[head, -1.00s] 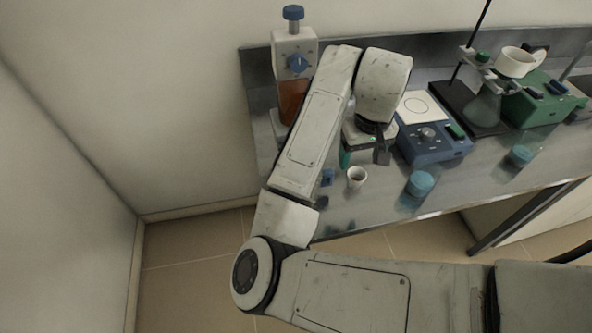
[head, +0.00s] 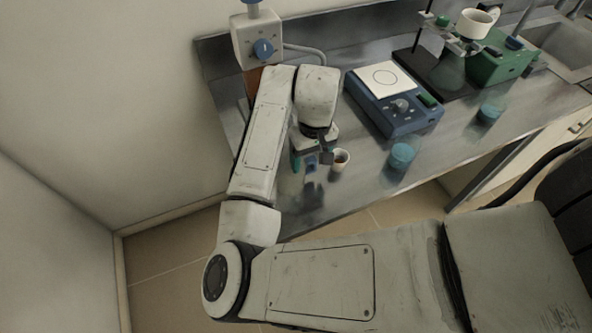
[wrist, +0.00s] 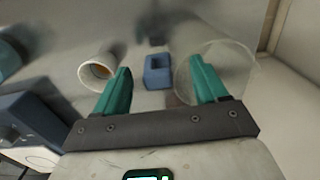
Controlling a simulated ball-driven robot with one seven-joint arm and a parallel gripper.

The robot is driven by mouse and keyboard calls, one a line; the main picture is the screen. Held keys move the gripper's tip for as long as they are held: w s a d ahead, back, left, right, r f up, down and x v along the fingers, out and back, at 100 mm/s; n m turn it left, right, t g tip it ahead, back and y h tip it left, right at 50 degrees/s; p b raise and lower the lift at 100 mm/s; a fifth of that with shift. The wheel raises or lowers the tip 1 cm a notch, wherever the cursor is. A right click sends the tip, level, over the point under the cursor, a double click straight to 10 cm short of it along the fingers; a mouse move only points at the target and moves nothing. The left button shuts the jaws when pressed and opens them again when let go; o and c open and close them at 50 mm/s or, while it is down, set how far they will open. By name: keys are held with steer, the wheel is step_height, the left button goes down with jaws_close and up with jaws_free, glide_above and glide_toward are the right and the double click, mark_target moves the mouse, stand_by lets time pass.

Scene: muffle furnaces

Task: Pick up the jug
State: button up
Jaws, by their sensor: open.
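A clear, see-through vessel, which I take to be the jug (wrist: 238,62), shows at the right of the wrist view. Beside its left edge is a hollow blue block (wrist: 157,75), perhaps its handle; I cannot tell if they are joined. My gripper (wrist: 160,72) is open, with teal fingers. In the wrist view the blue block appears between the fingertips, and the right finger overlaps the clear vessel's outline. Contact cannot be told. In the head view my gripper (head: 312,158) is low over the counter's left end, and the arm hides most of the vessel.
A small white cup (head: 341,160) with brown contents stands close right of my gripper; it also shows in the wrist view (wrist: 95,72).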

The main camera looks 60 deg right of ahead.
steer(key=shift+a+f, duration=0.1)
steer(key=shift+f, duration=1.5)
steer(key=c, duration=1.2)
steer(key=shift+r, duration=0.1)
